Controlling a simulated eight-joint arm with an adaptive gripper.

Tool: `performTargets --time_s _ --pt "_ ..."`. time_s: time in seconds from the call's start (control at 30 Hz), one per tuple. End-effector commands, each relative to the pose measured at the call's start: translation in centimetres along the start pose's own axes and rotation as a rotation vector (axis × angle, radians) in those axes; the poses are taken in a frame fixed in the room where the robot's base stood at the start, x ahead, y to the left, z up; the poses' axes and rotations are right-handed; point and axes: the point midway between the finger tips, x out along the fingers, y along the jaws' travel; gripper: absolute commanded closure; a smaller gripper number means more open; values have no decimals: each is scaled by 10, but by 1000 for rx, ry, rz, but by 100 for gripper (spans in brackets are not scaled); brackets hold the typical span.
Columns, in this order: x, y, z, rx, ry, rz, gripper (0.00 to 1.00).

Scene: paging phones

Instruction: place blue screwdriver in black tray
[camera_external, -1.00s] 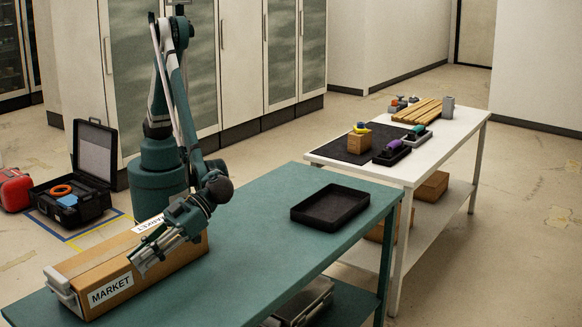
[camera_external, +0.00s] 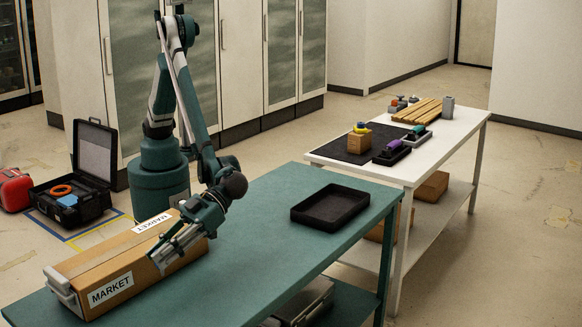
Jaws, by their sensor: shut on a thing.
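The black tray (camera_external: 330,222) lies empty on the right part of the green table. My gripper (camera_external: 162,262) is tilted down in front of the right end of a long brown box (camera_external: 105,266) marked MARKET, left of the tray and well apart from it. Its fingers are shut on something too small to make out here. I cannot pick out a blue screwdriver in this view.
The green table (camera_external: 250,235) is clear between the box and the tray. A white table (camera_external: 450,125) behind holds a dark mat, small black trays, a yellow-topped block and a slatted wooden board. An open black case (camera_external: 88,190) stands on the floor at left.

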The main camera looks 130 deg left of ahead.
Motion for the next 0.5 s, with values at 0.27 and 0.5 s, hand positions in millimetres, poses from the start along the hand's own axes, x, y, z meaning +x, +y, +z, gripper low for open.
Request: performTargets --time_s 0.27,0.5 --pt "-77 -32 30 -38 0 -94 92" --pt "-146 -55 58 -72 0 -177 92"
